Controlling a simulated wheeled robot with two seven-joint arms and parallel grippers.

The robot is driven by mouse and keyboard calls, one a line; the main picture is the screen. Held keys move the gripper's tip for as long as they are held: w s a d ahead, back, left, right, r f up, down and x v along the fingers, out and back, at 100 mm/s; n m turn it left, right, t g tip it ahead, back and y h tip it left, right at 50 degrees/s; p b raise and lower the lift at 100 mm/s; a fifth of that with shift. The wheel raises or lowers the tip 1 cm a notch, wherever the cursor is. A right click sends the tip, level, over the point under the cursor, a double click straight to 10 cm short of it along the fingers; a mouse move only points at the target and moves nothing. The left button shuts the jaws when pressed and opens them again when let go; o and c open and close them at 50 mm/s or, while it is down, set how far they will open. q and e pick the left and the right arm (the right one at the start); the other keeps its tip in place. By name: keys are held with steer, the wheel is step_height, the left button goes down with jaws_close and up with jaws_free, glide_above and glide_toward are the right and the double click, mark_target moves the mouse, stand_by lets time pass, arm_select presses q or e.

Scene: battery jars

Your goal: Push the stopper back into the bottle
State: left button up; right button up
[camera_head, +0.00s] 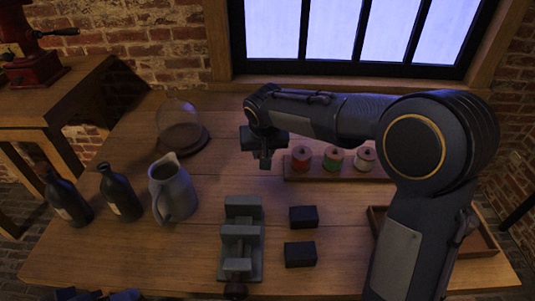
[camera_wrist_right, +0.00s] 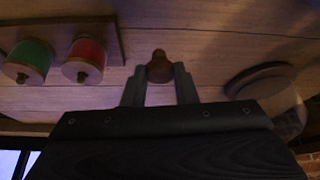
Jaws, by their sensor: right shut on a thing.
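My right gripper (camera_head: 265,163) is over the far middle of the table, pointing down. In the right wrist view my right gripper (camera_wrist_right: 159,75) is shut on a small brown stopper (camera_wrist_right: 159,68) with a rounded knob, held between the fingertips. The stopper cannot be made out in the head view. Two dark bottles stand upright at the left of the table, one farther left (camera_head: 70,203) and one beside the jug (camera_head: 121,195). Both are well left of my right gripper.
A grey jug (camera_head: 174,190) stands right of the bottles. A glass dome (camera_head: 179,115) stands behind it. A grey vise (camera_head: 241,240) and two dark blocks (camera_head: 303,216) (camera_head: 299,254) are at the front middle. A spool rack (camera_head: 300,175) lies right of my gripper.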

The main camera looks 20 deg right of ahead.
steer(key=s+a+r, duration=0.3)
steer(key=s+a, duration=0.1)
steer(key=s, duration=0.3)
steer(key=shift+s+a+r, duration=0.15)
steer(key=shift+a+r, duration=0.2)
steer(key=shift+a, duration=0.05)
arm_select(q)
steer(key=o, duration=0.4)
steer(key=shift+c, duration=0.2)
